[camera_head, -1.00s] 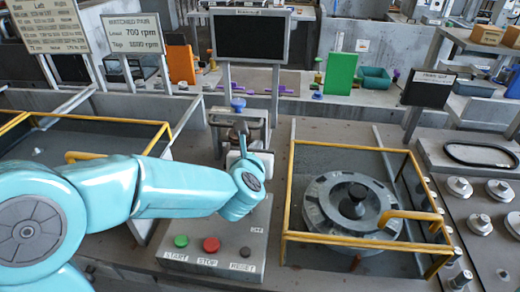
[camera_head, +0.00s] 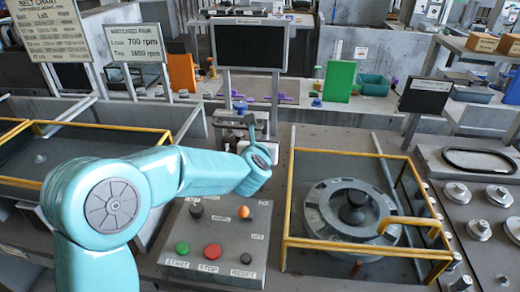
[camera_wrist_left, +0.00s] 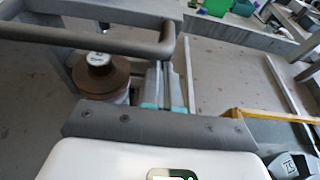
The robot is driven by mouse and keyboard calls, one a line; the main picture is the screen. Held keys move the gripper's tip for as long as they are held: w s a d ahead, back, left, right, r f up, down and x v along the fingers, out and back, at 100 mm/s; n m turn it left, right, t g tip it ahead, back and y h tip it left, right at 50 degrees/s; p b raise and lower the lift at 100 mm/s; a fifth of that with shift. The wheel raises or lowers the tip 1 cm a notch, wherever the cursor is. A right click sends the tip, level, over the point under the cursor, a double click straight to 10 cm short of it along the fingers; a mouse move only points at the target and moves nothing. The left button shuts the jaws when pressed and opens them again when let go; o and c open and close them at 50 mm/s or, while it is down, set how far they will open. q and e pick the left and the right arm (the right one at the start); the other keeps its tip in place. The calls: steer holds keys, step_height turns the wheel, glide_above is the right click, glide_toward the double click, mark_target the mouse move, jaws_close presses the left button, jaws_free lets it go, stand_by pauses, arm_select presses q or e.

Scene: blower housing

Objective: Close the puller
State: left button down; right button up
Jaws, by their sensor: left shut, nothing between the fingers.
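The likely puller is a grey metal fixture (camera_head: 226,118) with a blue knob (camera_head: 240,106), behind the control panel. In the left wrist view a thick grey bar handle (camera_wrist_left: 90,36) bends down at its right end, beside a brown round part (camera_wrist_left: 102,75) with a pale labelled top. My left gripper reaches the fixture's right side in the head view, its fingers mostly hidden by my wrist. In the wrist view my left gripper (camera_wrist_left: 164,106) is shut and empty, close to the handle's bent end; I cannot tell whether it touches. My right gripper is not in view.
The control panel (camera_head: 214,262) with start, stop and reset buttons lies in front, with an orange knob or lamp (camera_head: 244,212). A yellow-railed guard (camera_head: 287,215) surrounds a round housing (camera_head: 325,215) at right. A dark screen (camera_head: 250,43) stands behind the fixture.

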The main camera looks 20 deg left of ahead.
arm_select(q)
steer(key=w+a, duration=0.1)
steer(key=w, duration=0.2)
steer(key=w+p, duration=0.1)
steer(key=w, duration=0.2)
steer(key=w+a+p, duration=0.1)
steer(key=w, duration=0.2)
steer(key=shift+w+a+r, duration=0.15)
steer(key=shift+a+r, duration=0.15)
steer(key=shift+r, duration=0.1)
